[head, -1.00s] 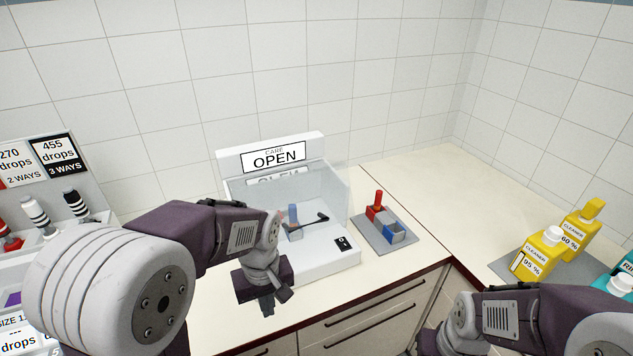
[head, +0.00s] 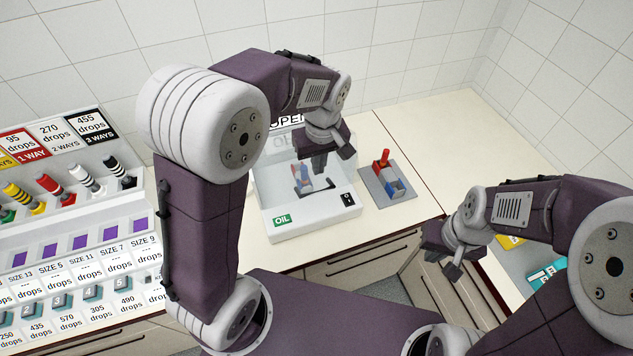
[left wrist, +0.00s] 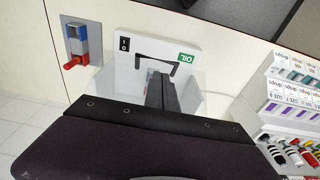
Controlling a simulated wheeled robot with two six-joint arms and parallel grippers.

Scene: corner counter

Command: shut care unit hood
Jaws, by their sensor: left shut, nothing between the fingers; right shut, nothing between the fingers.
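The care unit (head: 320,218) is a white box on the corner counter with a green OIL label and a small black switch on its front. Its clear hood (head: 268,178) shows in the head view, partly covered by my left arm. A sign behind it reads OPEN, also partly covered. A dark handle-like bar (left wrist: 157,61) shows at the unit in the left wrist view. My left gripper (head: 319,168) is shut and empty, pointing down over the unit; I cannot tell whether it touches the hood. My right gripper (head: 440,256) is shut and empty, off to the right.
Yellow and teal containers are partly hidden behind my right arm. Bare counter lies behind the tray.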

